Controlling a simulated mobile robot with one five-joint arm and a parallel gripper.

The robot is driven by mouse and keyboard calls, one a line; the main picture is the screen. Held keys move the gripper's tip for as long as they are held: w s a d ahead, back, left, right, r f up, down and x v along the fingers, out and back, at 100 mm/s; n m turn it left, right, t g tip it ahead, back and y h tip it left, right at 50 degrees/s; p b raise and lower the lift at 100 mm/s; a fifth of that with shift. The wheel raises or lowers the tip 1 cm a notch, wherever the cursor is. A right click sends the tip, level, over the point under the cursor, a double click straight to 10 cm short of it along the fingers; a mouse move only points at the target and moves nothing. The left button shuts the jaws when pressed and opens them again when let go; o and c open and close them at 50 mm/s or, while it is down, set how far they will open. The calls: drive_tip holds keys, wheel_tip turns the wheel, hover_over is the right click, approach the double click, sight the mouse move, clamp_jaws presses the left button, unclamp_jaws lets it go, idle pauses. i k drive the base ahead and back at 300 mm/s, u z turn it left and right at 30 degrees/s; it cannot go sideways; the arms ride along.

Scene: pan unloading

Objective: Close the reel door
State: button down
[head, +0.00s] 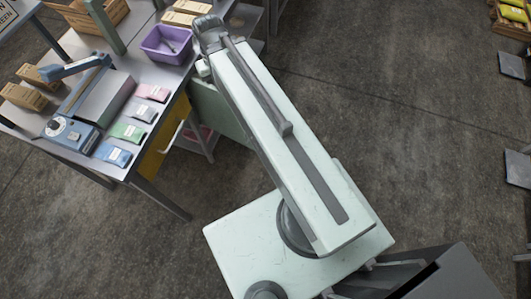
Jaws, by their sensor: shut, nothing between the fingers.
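A yellow panel (156,153) with a pale bar handle (174,137) shows below the right edge of the grey workbench (118,169). It may be the reel door; I cannot tell for sure, nor whether it stands ajar or flush. My arm reaches from the lower right up to the bench's right side. A pale green part, probably my own lower arm link, hangs beneath it to the right of the yellow panel. My gripper is hidden under the arm, so its distance from the panel and handle does not show.
On the bench are a blue and grey machine (95,105), a purple bin (166,44), several coloured packets (128,131) and brown boxes (24,96). A dark grey box (455,277) is at the lower right.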

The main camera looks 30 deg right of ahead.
sight(214, 111)
drive_tip(key=u, duration=0.05)
drive_tip(key=k, duration=0.35)
drive_tip(key=u, duration=2.9)
drive_tip(key=k, duration=0.45)
drive_tip(key=z, duration=0.4)
